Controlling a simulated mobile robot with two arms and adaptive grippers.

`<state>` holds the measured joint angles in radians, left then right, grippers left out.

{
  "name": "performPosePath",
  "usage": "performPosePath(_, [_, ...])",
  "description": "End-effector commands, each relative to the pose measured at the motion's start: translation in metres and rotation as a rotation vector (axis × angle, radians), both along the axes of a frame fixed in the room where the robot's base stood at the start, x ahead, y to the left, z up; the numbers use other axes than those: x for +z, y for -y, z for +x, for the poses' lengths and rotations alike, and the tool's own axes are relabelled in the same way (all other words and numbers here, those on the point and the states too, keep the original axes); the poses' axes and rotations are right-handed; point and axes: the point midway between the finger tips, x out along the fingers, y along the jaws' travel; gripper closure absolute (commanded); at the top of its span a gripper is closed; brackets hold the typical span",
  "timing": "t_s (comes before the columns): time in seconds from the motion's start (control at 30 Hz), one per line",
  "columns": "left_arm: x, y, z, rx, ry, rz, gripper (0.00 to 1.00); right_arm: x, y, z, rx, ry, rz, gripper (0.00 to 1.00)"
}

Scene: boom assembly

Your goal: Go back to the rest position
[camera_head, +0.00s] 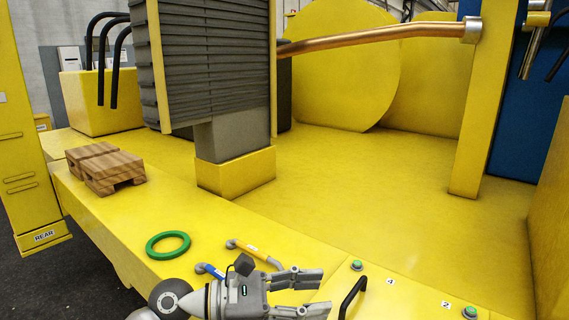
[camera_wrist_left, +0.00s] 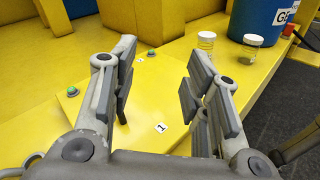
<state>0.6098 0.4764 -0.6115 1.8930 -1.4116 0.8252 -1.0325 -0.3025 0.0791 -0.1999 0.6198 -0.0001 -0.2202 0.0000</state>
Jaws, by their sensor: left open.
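My left gripper (camera_head: 312,293) comes in at the bottom of the head view, above the yellow deck (camera_head: 330,215). In the left wrist view its two fingers (camera_wrist_left: 156,88) stand wide apart, with only yellow surface and a label between them. It is open and empty. My right gripper is not in view in either picture.
A green ring (camera_head: 168,245) and handles with yellow (camera_head: 252,253) and blue (camera_head: 212,271) grips lie beside my left gripper. A black handle (camera_head: 352,296) stands to its right. Wooden blocks (camera_head: 112,170) sit at left. Two jars (camera_wrist_left: 206,42) and a blue bin (camera_wrist_left: 262,20) show in the wrist view.

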Motion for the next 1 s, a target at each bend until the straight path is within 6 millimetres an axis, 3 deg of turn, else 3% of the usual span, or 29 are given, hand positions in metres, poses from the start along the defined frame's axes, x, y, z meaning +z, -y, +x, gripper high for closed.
performPosePath(0.13, [0.044,-0.009,0.001,0.111,-0.277,-0.397,0.57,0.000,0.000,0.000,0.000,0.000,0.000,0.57])
performPosePath(0.23, [0.063,-0.033,0.012,0.194,-0.483,-0.657,0.57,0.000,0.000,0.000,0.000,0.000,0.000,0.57])
performPosePath(0.33, [0.067,-0.068,0.027,0.287,-0.699,-0.908,0.57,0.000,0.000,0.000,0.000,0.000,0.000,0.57])
performPosePath(0.43, [0.053,-0.108,0.042,0.386,-0.922,-1.153,0.57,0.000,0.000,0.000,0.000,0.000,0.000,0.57])
performPosePath(0.57, [0.010,-0.161,0.051,0.534,-1.211,-1.461,0.57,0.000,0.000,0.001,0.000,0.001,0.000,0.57])
performPosePath(0.67, [-0.039,-0.197,0.047,0.666,-1.429,-1.688,0.57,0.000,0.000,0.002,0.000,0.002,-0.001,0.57])
performPosePath(0.77, [-0.096,-0.226,0.029,0.814,-1.638,-1.908,0.57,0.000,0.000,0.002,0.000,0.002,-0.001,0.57])
performPosePath(0.9, [-0.177,-0.252,-0.021,1.071,-1.898,-2.197,0.57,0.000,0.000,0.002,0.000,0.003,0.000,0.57])
performPosePath(0.93, [-0.193,-0.254,-0.035,-1.101,1.894,2.192,0.57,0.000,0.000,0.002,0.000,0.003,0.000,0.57])
performPosePath(1.0, [-0.224,-0.258,-0.067,-1.096,1.759,2.045,0.57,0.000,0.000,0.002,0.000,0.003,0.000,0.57])
